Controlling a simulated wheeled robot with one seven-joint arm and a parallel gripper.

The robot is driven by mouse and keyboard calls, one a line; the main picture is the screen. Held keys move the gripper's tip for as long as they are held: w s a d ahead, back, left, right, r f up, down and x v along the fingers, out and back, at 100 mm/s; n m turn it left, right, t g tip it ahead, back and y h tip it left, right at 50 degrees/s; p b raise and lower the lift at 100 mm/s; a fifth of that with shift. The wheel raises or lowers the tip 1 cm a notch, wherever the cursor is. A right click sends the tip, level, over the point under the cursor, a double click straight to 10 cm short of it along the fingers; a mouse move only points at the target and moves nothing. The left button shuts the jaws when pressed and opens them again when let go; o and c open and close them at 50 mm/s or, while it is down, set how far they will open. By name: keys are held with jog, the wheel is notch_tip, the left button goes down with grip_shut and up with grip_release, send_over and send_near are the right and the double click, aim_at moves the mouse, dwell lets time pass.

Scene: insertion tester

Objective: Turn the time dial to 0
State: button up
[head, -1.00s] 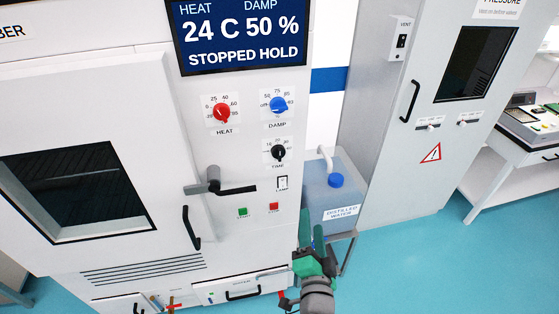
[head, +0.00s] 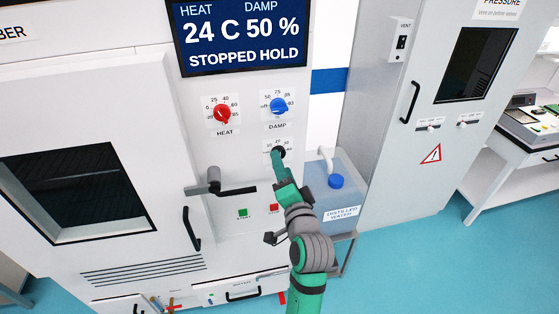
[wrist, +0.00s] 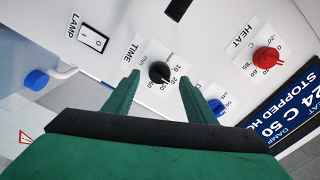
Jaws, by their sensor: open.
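The black time dial (wrist: 159,72) sits on its white scale plate in the wrist view, with the word TIME and marks such as 10, 20 and 30 around it. Its pointer direction is too small to read surely. My gripper (wrist: 160,88) is open, with one green finger on each side of the dial in that view. I cannot tell whether the fingertips reach around it or touch it. In the head view my gripper (head: 278,158) covers most of the time dial (head: 278,150) and its label.
The red HEAT dial (head: 222,113) and blue DAMP dial (head: 279,105) are close above. The lamp switch (wrist: 94,40) is beside the time dial. A door handle (head: 220,189) sticks out left. A distilled water tank (head: 345,195) stands right. The screen (head: 240,40) reads STOPPED HOLD.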

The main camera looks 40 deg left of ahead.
jog(key=shift+x, duration=1.75)
jog(key=c, duration=1)
jog(key=shift+c, duration=0.2)
jog(key=shift+w+n, duration=0.1)
jog(key=shift+n, duration=8.9)
